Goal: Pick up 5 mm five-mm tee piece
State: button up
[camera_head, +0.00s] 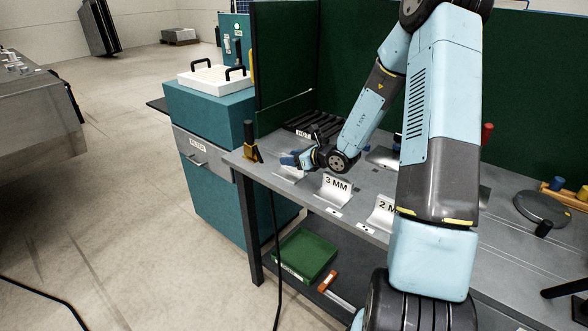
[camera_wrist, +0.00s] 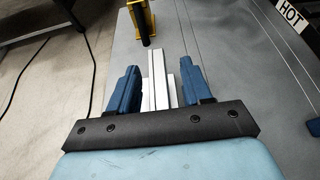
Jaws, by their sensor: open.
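A silvery metal piece (camera_wrist: 156,65), which appears to be the 5 mm tee piece, lies on the grey bench between the fingers in the wrist view. A long narrow bar and a shorter part beside its near end show; its near end is hidden by my gripper. My gripper (camera_wrist: 160,75) is open, with one blue finger on each side of the piece and gaps on both sides. In the head view my gripper (camera_head: 288,160) is over the bench's left end. A pale part of the piece (camera_head: 291,173) shows just below it; its label cannot be read.
Bent metal pieces marked 3 MM (camera_head: 335,188) and 2 M (camera_head: 382,210) stand to the right along the bench. A yellow and black post (camera_head: 251,146) stands at the bench's left corner, beyond the piece in the wrist view. A HOT sign (camera_wrist: 290,15) is at upper right.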

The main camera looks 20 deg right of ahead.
jog(key=shift+c, duration=0.3)
grip_shut()
jog(key=shift+r, duration=0.1)
